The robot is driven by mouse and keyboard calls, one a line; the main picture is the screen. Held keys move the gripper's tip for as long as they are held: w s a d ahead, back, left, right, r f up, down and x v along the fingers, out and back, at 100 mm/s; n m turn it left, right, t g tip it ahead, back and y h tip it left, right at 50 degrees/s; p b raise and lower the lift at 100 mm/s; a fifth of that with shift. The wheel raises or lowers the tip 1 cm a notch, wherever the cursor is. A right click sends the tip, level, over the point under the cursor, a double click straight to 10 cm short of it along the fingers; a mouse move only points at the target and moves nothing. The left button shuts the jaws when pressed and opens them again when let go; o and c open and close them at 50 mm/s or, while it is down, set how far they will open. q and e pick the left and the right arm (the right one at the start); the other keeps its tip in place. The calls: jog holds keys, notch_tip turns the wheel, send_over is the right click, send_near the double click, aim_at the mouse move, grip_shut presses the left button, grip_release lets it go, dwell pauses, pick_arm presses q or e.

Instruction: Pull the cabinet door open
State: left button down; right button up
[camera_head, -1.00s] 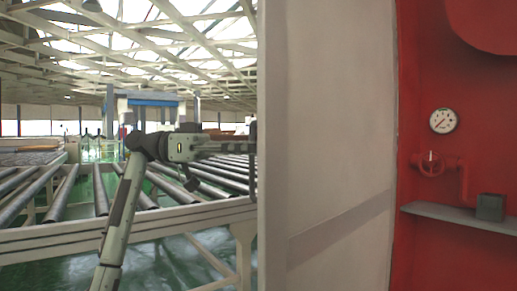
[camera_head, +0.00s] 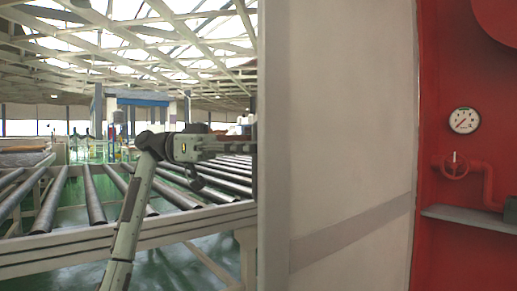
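The cabinet door (camera_head: 340,130) is a large pale grey panel standing open, with its near edge close to the picture's middle. The red cabinet interior (camera_head: 475,95) shows to its right. My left arm comes up from the lower left, and its gripper (camera_head: 236,148) reaches right to the door's edge. The fingertips are at or behind that edge, so I cannot tell whether they touch or grip it. My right gripper is not in view.
Inside the cabinet are a round gauge (camera_head: 464,120), a red valve wheel (camera_head: 454,166) and a grey shelf (camera_head: 470,217). A roller conveyor (camera_head: 60,245) stands behind my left arm. Green floor (camera_head: 185,265) shows below it.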

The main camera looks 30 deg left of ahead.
pick_arm(q)
jog(key=shift+a, duration=0.3)
jog(key=c, duration=1.6)
grip_release()
jog(key=shift+a, duration=0.1)
jog(key=s+a, duration=0.2)
jog(key=a, duration=0.9)
jog(key=shift+a, duration=0.4)
